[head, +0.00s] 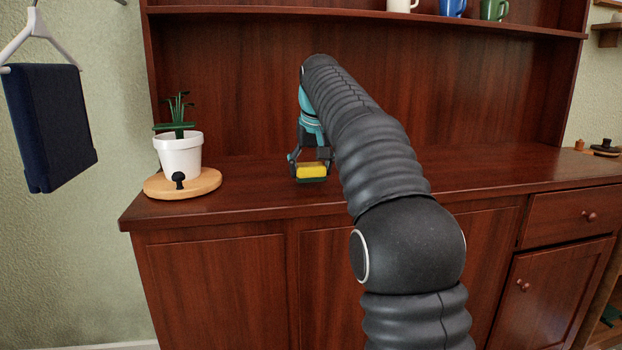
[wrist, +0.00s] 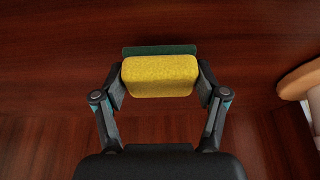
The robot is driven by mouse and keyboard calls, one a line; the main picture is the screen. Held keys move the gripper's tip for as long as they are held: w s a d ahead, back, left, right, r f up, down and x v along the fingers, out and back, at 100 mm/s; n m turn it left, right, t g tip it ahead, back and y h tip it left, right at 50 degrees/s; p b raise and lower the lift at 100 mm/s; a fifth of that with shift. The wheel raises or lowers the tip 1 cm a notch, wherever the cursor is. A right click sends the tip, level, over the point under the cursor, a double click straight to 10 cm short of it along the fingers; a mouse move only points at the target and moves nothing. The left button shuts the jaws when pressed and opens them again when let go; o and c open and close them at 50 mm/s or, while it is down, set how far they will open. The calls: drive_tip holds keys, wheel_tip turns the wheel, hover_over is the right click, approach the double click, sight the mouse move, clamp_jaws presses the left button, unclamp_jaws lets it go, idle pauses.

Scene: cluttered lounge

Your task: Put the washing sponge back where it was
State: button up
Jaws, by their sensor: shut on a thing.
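The washing sponge is a yellow block (head: 312,170) with a dark green layer, seen over the wooden counter of the cabinet (head: 250,196) in the head view. In the wrist view the sponge (wrist: 160,76) sits between the two fingers, its green layer on the far side. My gripper (head: 311,172) is shut on the sponge, one finger at each end; it also shows in the wrist view (wrist: 160,84). The sponge is low over the counter, near its front edge. I cannot tell whether it touches the wood.
A white plant pot (head: 180,157) and a small dark knobbed object (head: 179,179) stand on a round wooden board (head: 205,186) left of my gripper. Cups (head: 452,8) stand on the shelf above. The counter right of my arm is mostly clear. A navy cloth (head: 50,128) hangs at left.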

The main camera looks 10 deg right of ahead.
drive_tip(key=shift+f, duration=0.9)
drive_tip(key=shift+f, duration=0.1)
drive_tip(key=o, duration=1.1)
drive_tip(key=p+v, duration=0.2)
drive_tip(key=v, duration=1)
drive_tip(key=shift+s, duration=0.15)
